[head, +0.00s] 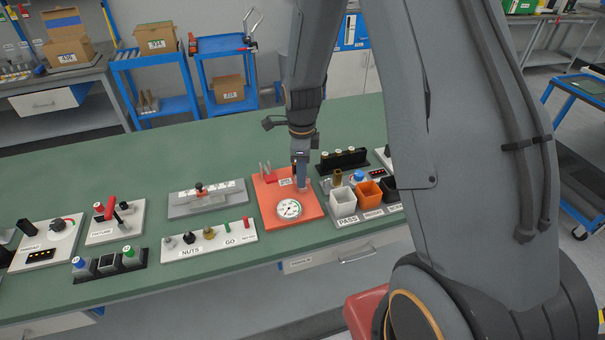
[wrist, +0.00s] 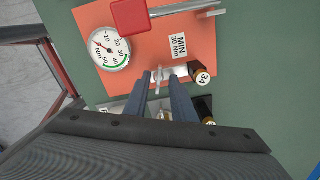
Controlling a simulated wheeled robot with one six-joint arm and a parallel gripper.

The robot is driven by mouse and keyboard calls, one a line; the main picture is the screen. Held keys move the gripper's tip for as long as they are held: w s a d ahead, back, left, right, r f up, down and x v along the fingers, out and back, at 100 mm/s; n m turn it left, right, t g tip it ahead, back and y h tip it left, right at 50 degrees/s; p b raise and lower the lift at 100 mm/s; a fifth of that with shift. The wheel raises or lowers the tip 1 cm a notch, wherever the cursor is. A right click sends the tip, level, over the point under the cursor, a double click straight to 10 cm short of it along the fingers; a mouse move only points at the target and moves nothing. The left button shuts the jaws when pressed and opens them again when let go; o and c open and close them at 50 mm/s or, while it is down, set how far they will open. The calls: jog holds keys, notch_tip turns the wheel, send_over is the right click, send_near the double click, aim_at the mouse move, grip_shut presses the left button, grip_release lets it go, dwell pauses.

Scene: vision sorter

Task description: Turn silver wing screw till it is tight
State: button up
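The silver wing screw (wrist: 158,80) stands between the fingers of my gripper (wrist: 161,76) in the wrist view. The fingers lie on both sides of its upright wing, with what looks like a narrow gap at each side, so they look open around it. The screw sits at the edge of an orange board (wrist: 200,40). A round dial gauge (wrist: 110,49) with a green arc is on this board; its needle appears to point to the upper left, near the low numbers. In the head view my gripper (head: 302,184) is down over the right part of the orange board (head: 268,208).
In the head view, a white nuts rack (head: 210,240) stands left and several small bins (head: 369,192) right. Green bench top is clear behind.

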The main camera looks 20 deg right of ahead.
jog(key=shift+r, duration=0.1)
jog(key=shift+r+b, duration=1)
jog(key=shift+r, duration=2.8)
jog(key=s+r+n+t, duration=0.1)
jog(key=s+r+n, duration=0.3)
jog(key=s+n, duration=1.3)
jog(key=n, duration=0.5)
